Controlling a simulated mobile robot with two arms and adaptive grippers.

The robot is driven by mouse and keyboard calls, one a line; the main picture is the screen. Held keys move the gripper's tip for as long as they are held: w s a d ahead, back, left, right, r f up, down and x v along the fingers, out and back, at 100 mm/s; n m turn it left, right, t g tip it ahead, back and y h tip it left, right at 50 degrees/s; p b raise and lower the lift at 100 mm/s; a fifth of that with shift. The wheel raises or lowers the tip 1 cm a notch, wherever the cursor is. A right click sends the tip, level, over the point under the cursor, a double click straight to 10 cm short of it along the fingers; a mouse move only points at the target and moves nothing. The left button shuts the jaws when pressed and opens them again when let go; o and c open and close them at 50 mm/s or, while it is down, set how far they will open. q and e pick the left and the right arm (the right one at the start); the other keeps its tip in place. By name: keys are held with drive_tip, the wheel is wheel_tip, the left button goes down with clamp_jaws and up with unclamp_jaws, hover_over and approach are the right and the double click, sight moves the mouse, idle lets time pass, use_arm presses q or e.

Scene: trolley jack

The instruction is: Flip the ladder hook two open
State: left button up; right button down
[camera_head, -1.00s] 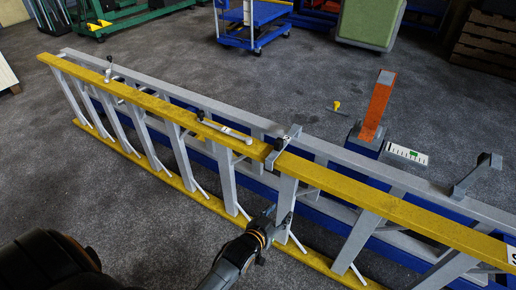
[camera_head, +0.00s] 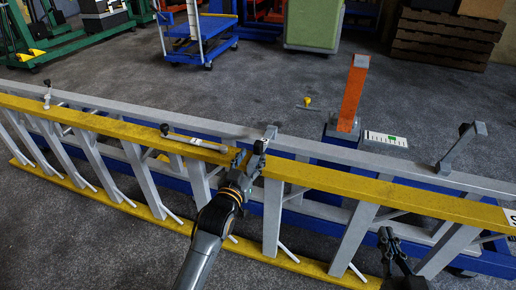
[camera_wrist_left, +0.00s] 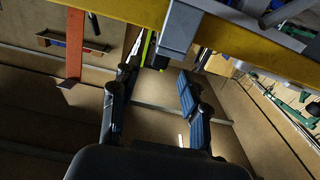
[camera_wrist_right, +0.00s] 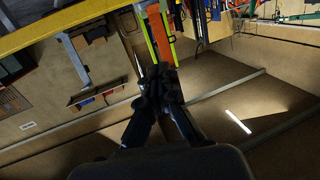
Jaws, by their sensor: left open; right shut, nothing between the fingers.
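The yellow and grey ladder (camera_head: 330,181) lies on its side. A grey hook piece (camera_head: 270,132) sits across its top rails near the middle; a grey bracket (camera_wrist_left: 179,28) also shows just beyond the fingers in the left wrist view. My left gripper (camera_head: 246,162) is open at the yellow rail beside this piece, partly hiding it; I cannot tell whether they touch. Another grey hook (camera_head: 462,146) stands raised on the far rail at right. No label shows which is hook two. My right gripper (camera_head: 388,246) is shut and empty, low before the ladder; its fingers show in the right wrist view (camera_wrist_right: 158,84).
A grey bar with a black knob (camera_head: 196,141) lies along the top rail to the left. A blue frame (camera_head: 345,152) is behind and under the ladder. An orange post (camera_head: 353,95) stands behind it. The floor behind is mostly clear.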

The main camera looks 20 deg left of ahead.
sight(257, 148)
use_arm(q)
drive_tip(key=w+b, duration=0.1)
drive_tip(key=w, duration=0.5)
drive_tip(key=shift+d+b, duration=0.1)
drive_tip(key=shift+b, duration=0.2)
drive_tip(key=shift+w, duration=0.25)
use_arm(e)
wheel_tip(257, 148, up, 8)
drive_tip(key=s+t+y, duration=0.1)
drive_tip(key=t+y, duration=0.1)
drive_tip(key=t, duration=0.3)
drive_tip(key=shift+a+r, duration=0.15)
drive_tip(key=shift+a, duration=0.3)
drive_tip(key=shift+s, duration=0.1)
use_arm(q)
clamp_jaws()
